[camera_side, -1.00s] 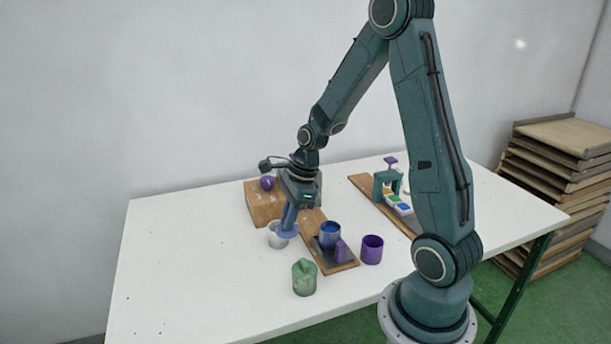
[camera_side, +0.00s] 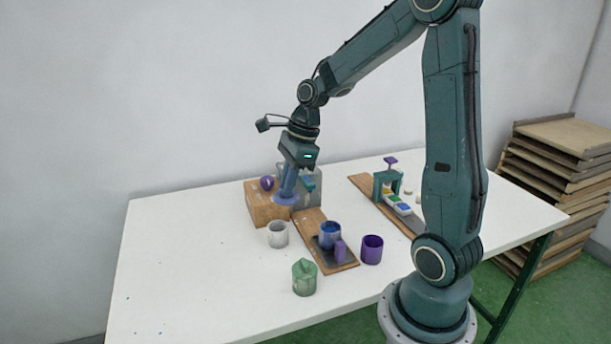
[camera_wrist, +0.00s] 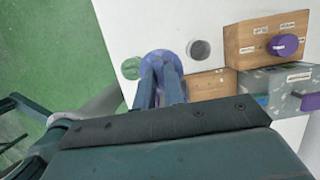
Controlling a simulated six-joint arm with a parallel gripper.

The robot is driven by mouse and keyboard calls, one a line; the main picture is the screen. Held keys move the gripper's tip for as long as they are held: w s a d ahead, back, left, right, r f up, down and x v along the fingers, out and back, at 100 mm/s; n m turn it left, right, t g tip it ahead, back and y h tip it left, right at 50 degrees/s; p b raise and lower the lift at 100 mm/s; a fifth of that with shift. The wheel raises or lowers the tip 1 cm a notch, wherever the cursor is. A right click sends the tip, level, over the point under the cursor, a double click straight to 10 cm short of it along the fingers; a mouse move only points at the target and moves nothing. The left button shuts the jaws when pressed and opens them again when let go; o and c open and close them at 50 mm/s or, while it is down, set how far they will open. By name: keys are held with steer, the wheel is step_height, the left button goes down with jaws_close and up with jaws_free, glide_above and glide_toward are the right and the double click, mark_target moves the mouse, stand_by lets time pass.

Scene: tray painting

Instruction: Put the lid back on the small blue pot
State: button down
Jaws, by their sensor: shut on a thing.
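My gripper (camera_side: 288,190) is shut on a blue lid (camera_side: 284,200) and holds it in the air. In the side view the lid appears above and behind the pale grey pot (camera_side: 278,235). In the wrist view the lid (camera_wrist: 161,55) shows round the fingertips (camera_wrist: 160,68). The blue pot (camera_side: 330,236) stands upright and open-topped on a dark pad on a wooden board (camera_side: 310,226), to the right of and below the lid. I cannot make out the blue pot in the wrist view.
A purple block (camera_side: 341,252) stands beside the blue pot. A purple pot (camera_side: 372,250) and lidded green pot (camera_side: 304,279) stand nearby. A wooden box (camera_side: 262,208) with a purple knob and a grey box (camera_wrist: 262,84) stand behind. The left table is clear.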

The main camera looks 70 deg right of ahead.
stand_by(0.3)
steer(key=s+d+f, duration=0.4)
steer(key=s+d, duration=0.3)
steer(key=d, duration=0.2)
steer(key=shift+s+f+n, duration=0.4)
steer(key=shift+d+f, duration=0.1)
steer(key=shift+f, duration=0.05)
steer(key=shift+f, duration=3)
steer(key=shift+f, duration=0.2)
stand_by(0.4)
steer(key=c, duration=1.4)
jaws_free()
